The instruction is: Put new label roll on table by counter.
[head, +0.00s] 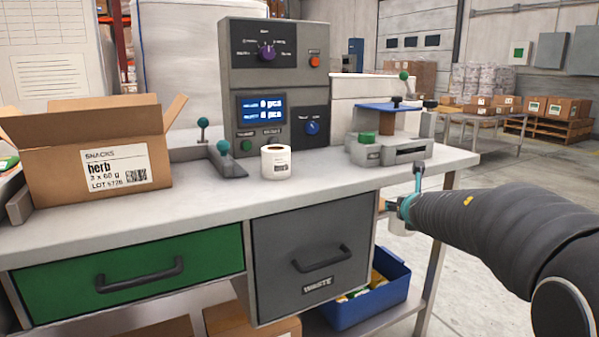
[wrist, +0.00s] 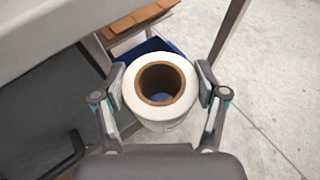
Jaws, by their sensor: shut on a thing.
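My gripper (wrist: 161,88) is shut on a white label roll (wrist: 148,112) with a brown cardboard core. Its fingers press the roll from both sides in the wrist view. In the head view my gripper (head: 407,206) is beside the right front edge of the table (head: 215,207), below its top, and the held roll is mostly hidden. Another white label roll (head: 276,163) with a printed label stands upright on the table. It is in front of the grey counter (head: 267,85), which has a lit blue display and knobs.
A small grey device with a blue top (head: 390,107) stands at the right. A green drawer (head: 130,273), a grey waste drawer (head: 317,225) and a blue bin (head: 375,305) are below. Bare tabletop lies along the front.

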